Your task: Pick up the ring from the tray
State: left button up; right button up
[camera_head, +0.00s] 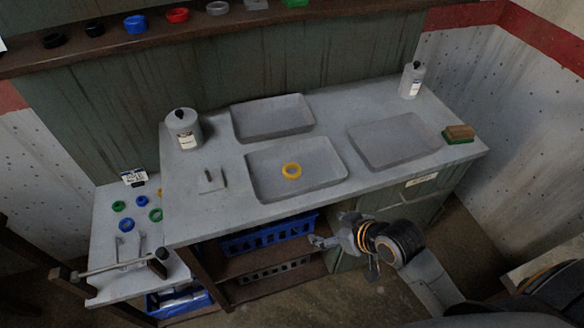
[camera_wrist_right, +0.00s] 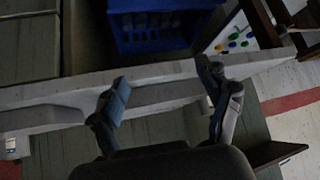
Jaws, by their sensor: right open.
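My right gripper (camera_head: 343,250) is in front of the bench, below the top's front edge and apart from the ring. In the right wrist view my right gripper (camera_wrist_right: 165,88) shows its two fingers spread, with nothing between them. The ring does not show in the right wrist view. My left gripper is not in view.
Two more grey trays stand behind (camera_head: 272,118) and to the right (camera_head: 392,141). Grey bottles stand at the bench's back left (camera_head: 184,128) and back right (camera_head: 412,80). A brush (camera_head: 458,134) lies at the right edge. Blue crates (camera_head: 268,237) sit below. Coloured rings lie on a lower left table.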

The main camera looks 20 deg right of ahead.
jog(key=w+d+r+t+y, duration=0.25)
jog(key=w+r+t, duration=0.2)
jog(key=w, duration=0.45)
jog(key=p, duration=0.1)
send_near(288, 168)
jog(key=shift+w+d+r+g+h, duration=0.2)
jog(key=shift+r+g+h, duration=0.25)
jog(key=shift+r, duration=0.05)
jog(key=shift+w+a+f, duration=0.2)
jog(key=shift+w+f, duration=0.1)
jog(key=shift+w, duration=0.15)
jog(key=shift+w+a+f+p, duration=0.15)
jog(key=shift+w+a+p, duration=0.2)
jog(key=shift+p, duration=0.05)
jog(key=x, duration=0.4)
jog(key=shift+a+p, duration=0.25)
jog(key=shift+p, duration=0.15)
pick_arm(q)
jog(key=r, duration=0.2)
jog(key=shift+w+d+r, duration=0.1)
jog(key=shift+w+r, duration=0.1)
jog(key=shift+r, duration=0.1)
pick_arm(e)
jog(key=c, duration=1.3)
